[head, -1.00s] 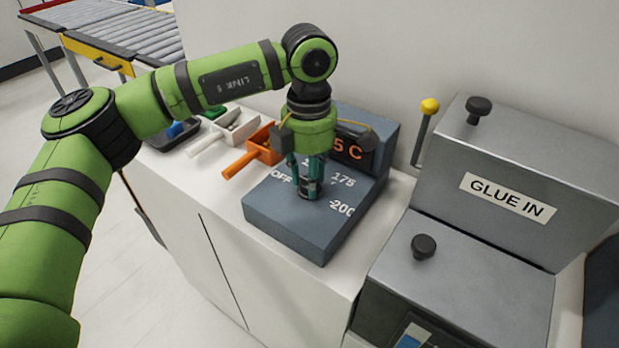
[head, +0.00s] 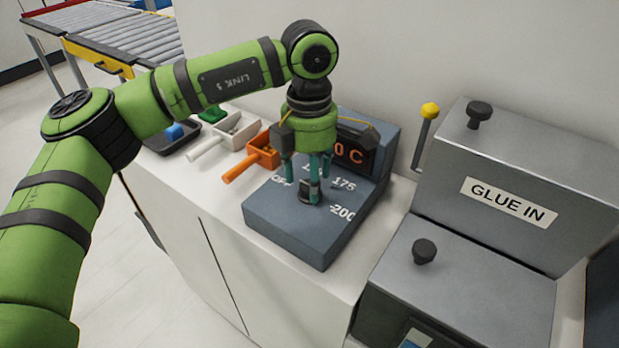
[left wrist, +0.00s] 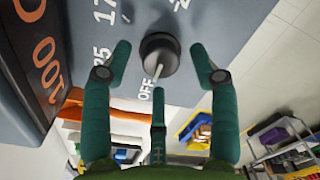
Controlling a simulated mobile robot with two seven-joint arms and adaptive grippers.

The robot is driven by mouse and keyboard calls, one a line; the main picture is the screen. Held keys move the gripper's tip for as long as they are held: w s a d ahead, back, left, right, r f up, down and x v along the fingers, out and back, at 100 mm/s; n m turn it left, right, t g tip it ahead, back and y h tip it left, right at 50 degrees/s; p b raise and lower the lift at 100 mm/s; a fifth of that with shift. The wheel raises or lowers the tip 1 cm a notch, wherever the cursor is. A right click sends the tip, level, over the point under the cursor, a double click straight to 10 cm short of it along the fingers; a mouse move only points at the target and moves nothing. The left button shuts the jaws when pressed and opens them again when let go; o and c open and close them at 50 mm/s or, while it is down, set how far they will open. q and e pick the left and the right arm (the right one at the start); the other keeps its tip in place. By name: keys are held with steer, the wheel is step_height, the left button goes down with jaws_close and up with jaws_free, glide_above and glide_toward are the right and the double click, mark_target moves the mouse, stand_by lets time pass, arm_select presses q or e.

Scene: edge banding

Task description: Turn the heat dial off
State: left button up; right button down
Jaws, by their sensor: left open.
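The heat dial is a small dark round knob (head: 308,192) on top of the blue-grey control box (head: 275,222). In the left wrist view the knob (left wrist: 160,55) has a white pointer line directed at about the OFF mark (left wrist: 146,95). My left gripper (head: 307,178) points down over the dial. In the left wrist view its teal fingers (left wrist: 165,70) are spread open on either side of the knob, with gaps between, and hold nothing. The orange readout (head: 352,155) is partly hidden in the head view; it shows 100 in the left wrist view (left wrist: 47,62). My right gripper is not in view.
An orange scoop-like tray (head: 262,152), a white one (head: 235,130) and a dark tray (head: 178,143) stand left of the box. The grey GLUE IN machine (head: 505,195) stands at right, with a yellow-tipped lever (head: 430,110) beside it. A wall is behind.

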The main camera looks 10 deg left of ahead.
arm_select(q)
step_height(320, 180, up, 11)
stand_by(0.3)
steer(key=shift+w, duration=0.1)
